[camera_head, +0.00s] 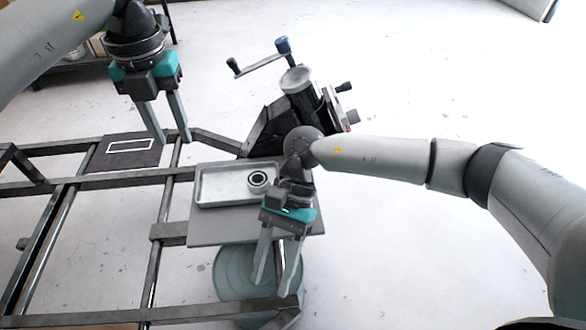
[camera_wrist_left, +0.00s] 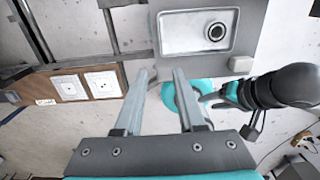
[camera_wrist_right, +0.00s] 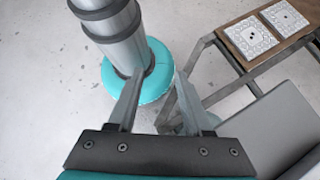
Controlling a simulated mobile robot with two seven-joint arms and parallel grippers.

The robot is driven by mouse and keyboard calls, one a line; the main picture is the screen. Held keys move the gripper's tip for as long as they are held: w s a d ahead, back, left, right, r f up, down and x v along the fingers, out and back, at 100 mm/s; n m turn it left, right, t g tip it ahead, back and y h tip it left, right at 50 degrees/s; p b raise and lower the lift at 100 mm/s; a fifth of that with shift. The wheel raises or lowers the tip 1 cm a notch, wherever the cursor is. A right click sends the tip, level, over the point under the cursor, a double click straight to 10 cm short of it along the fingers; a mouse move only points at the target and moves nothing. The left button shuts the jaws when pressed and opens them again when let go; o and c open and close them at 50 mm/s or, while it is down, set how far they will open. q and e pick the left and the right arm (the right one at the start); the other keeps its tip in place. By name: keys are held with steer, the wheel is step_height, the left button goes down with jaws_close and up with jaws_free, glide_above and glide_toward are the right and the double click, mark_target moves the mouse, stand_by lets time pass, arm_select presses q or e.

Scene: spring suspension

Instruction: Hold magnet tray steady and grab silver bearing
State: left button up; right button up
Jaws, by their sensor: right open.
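The magnet tray (camera_head: 222,186) is a shallow silver rectangular tray on a grey plate, and it also shows in the left wrist view (camera_wrist_left: 180,38). The silver bearing (camera_head: 258,179) is a ring with a dark centre in the tray's right part; it also shows in the left wrist view (camera_wrist_left: 216,32). My left gripper (camera_head: 174,140) is open and empty, above the frame to the upper left of the tray. My right gripper (camera_head: 272,288) is open and empty, at the tray's near side, pointing away from it. The right wrist view does not show the tray or bearing.
A dark metal frame (camera_head: 80,183) with open gaps fills the left. A device with a crank handle (camera_head: 262,64) stands behind the tray. A round teal base (camera_head: 232,272) is below the plate.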

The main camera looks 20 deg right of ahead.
arm_select(q)
glide_toward(196, 193)
step_height(196, 193, down, 9)
steer(key=shift+r, duration=0.15)
arm_select(e)
steer(key=w+d+r+n+t+h, duration=0.1)
steer(key=w+r+n+t+h, duration=0.2)
steer(key=w+r, duration=0.3)
steer(key=w+d+r+n+t+h, duration=0.1)
steer(key=w+r+n+t, duration=0.3)
steer(key=w, duration=0.9)
steer(key=shift+w+r+n+t+h, duration=0.3)
steer(key=shift+w+r+n+h, duration=0.05)
steer(key=shift+r+n+h, duration=0.55)
arm_select(q)
jaws_close()
